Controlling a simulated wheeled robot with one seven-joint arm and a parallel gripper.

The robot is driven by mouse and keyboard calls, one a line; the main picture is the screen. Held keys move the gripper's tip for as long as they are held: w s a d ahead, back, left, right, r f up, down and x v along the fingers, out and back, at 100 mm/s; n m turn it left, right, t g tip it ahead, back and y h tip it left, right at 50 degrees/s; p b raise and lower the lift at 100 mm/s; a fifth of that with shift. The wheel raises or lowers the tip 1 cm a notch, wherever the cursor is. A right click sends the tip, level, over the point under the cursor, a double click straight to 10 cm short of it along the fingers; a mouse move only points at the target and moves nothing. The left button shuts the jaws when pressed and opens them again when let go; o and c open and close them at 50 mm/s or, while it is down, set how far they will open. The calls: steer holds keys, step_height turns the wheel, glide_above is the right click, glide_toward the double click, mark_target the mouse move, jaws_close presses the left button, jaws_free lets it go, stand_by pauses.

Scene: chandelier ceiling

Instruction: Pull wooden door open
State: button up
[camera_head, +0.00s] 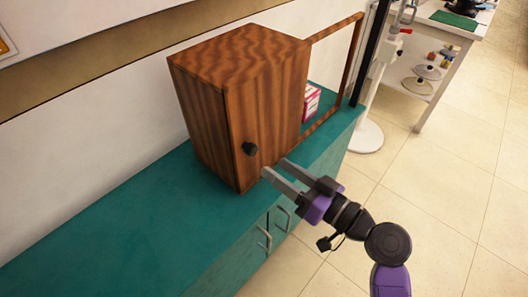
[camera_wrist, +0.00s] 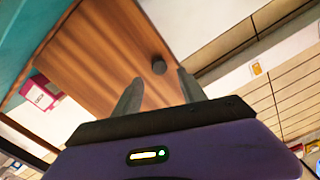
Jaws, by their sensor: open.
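A brown wooden cabinet (camera_head: 205,112) stands on a teal counter. Its wooden door (camera_head: 275,105) faces my arm and looks shut, flush with the cabinet body. A dark round knob (camera_head: 249,149) sticks out near the door's left edge. My gripper (camera_head: 275,167) is open and empty, its fingers pointing at the door just right of and below the knob in the head view. In the wrist view the knob (camera_wrist: 159,67) appears between the two fingertips (camera_wrist: 160,78), against the wood grain of the door (camera_wrist: 100,50). The fingers do not visibly touch the knob; the exact gap cannot be told.
The teal counter (camera_head: 110,225) runs along the wall, with metal handles (camera_head: 265,240) on its front. An open wooden frame (camera_head: 355,60) and a pink-and-white box (camera_head: 311,103) are right of the cabinet. A white stand (camera_head: 366,135) is farther right. Tiled floor is free at right.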

mark_target(254, 152)
steer(key=shift+x, duration=3.8)
jaws_close()
